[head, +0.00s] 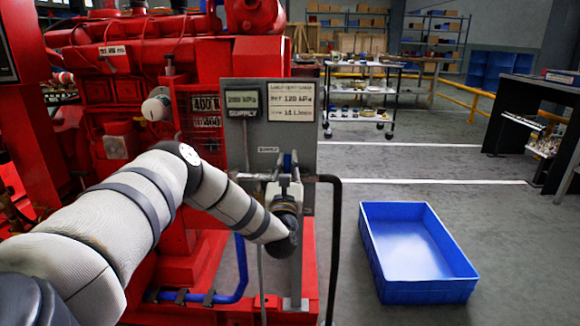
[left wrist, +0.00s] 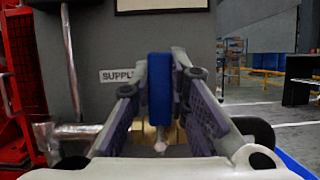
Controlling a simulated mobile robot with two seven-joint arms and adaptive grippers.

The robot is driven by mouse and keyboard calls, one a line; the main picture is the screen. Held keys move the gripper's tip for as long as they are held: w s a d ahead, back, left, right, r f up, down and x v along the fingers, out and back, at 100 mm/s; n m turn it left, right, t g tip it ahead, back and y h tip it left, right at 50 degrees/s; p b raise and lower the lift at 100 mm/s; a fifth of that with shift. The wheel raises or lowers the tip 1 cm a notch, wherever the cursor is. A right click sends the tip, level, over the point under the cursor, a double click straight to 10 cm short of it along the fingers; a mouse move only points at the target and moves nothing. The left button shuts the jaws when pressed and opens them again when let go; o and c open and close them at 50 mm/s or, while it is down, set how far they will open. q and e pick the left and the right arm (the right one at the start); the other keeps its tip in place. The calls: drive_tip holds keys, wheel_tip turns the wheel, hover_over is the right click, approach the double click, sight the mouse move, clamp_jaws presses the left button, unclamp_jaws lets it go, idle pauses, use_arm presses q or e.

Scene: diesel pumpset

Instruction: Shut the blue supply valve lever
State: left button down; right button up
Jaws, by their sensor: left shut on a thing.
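The blue supply valve lever (left wrist: 160,92) stands upright in the left wrist view, in front of the grey panel (head: 232,150). My left gripper (head: 289,172) is at the valve on the panel's lower part, with its fingers on both sides of the lever, shut on it. In the head view the gripper hides most of the lever. A metal pipe (left wrist: 75,131) runs sideways to the valve, and brass (left wrist: 146,133) shows below the lever. A SUPPLY label (head: 268,149) is above the valve. My right gripper is not in view.
The red pumpset (head: 140,60) fills the left.

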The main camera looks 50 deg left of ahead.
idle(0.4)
use_arm(q)
drive_tip(key=c, duration=1.5)
unclamp_jaws()
drive_tip(key=v, duration=1.2)
